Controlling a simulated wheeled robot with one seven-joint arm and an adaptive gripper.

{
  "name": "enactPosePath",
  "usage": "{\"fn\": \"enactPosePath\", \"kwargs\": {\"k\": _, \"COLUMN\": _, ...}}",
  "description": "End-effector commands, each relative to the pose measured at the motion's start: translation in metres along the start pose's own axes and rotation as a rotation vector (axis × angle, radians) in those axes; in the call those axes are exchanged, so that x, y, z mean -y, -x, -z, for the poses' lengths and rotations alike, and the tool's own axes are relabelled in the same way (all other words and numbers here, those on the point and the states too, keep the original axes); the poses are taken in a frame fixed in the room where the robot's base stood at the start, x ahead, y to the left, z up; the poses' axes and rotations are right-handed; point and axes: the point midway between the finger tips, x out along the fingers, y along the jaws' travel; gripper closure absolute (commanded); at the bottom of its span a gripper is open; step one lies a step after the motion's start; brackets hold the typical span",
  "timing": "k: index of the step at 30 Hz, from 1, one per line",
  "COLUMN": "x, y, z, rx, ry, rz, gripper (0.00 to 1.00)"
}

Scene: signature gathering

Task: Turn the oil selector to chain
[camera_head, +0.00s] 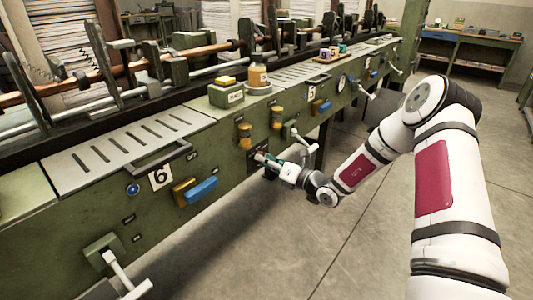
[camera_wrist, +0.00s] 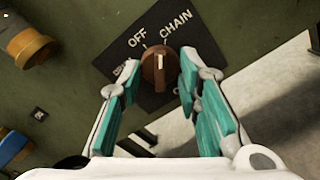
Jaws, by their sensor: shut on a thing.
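The oil selector is a brown knob (camera_wrist: 160,68) with a pale pointer line, on a dark plate (camera_wrist: 113,55) lettered OFF and CHAIN. A third label at the plate's left is too small to read. In the wrist view the pointer is straight up, between the two words and nearer the CHAIN side. My gripper (camera_wrist: 159,78), with teal finger pads, is shut on the knob, one finger on each side. In the head view my gripper (camera_head: 268,160) is at the front of the green machine (camera_head: 222,150), and the knob is mostly hidden.
Blue and yellow handles (camera_head: 200,189) and a lower lever (camera_head: 125,270) are to the left. The floor (camera_head: 330,230) in front is clear.

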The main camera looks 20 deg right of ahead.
Motion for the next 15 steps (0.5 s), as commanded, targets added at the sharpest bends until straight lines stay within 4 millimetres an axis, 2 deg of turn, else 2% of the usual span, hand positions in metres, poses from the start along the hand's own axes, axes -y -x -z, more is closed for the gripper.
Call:
{"fn": "enactPosePath", "kwargs": {"k": 6, "x": -0.0004, "y": 0.0012, "z": -0.0002, "rx": -0.001, "ry": -0.125, "rz": 0.002, "gripper": 0.97}}
{"fn": "enactPosePath", "kwargs": {"k": 15, "x": 0.0009, "y": 0.001, "z": 0.0005, "rx": -0.001, "ry": -0.202, "rz": 0.003, "gripper": 0.97}}
